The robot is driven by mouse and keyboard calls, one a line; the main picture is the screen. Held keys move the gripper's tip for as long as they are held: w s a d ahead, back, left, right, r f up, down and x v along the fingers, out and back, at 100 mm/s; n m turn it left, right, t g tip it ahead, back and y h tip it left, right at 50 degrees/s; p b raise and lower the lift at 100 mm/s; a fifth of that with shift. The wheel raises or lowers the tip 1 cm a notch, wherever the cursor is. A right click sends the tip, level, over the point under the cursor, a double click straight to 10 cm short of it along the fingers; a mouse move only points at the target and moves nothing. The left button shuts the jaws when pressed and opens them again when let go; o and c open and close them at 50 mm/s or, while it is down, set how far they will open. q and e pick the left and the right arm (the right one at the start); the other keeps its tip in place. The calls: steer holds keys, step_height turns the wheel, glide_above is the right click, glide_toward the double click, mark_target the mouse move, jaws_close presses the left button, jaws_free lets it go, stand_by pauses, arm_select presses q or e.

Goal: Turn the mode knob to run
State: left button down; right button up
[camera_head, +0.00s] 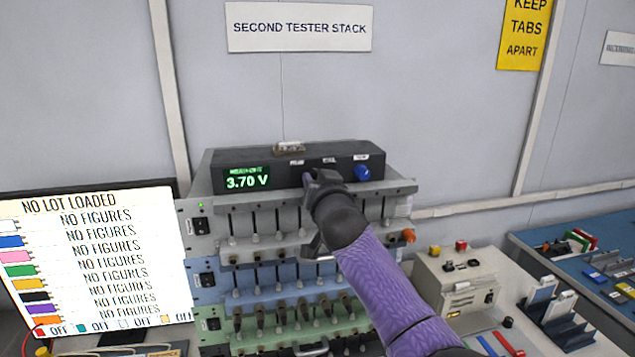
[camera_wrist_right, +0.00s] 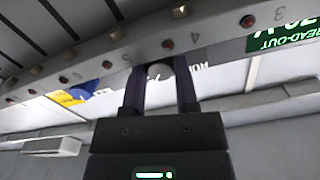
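The black read-out box (camera_head: 285,178) sits on top of the tester stack and shows 3.70 V in green. My right gripper (camera_head: 310,182) is at the middle of its front face and hides the control there. In the wrist view the two fingers of my right gripper (camera_wrist_right: 160,92) stand apart, with a pale rounded part (camera_wrist_right: 180,76), perhaps the mode knob, partly visible between them. I cannot tell whether they touch it or where it points. My left gripper is out of view.
The tester stack (camera_head: 200,225) below has rows of levers and clips close under my right arm. A screen (camera_head: 95,262) stands at the left. A beige box (camera_head: 455,285) with buttons is at the right, near a blue mat (camera_head: 560,262).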

jaws_close()
arm_select(q)
steer(key=shift+d+r, duration=0.1)
arm_select(e)
steer(key=shift+n, duration=0.3)
steer(key=shift+n+p, duration=0.4)
steer(key=shift+n, duration=0.6)
steer(key=n, duration=0.2)
steer(key=shift+n+p, duration=0.3)
steer(key=shift+n, duration=0.1)
arm_select(q)
steer(key=shift+d+r, duration=0.1)
steer(key=shift+r, duration=0.65)
arm_select(e)
steer(key=shift+n, duration=0.7)
steer(key=o, duration=0.8)
jaws_free()
steer(key=shift+c, duration=0.2)
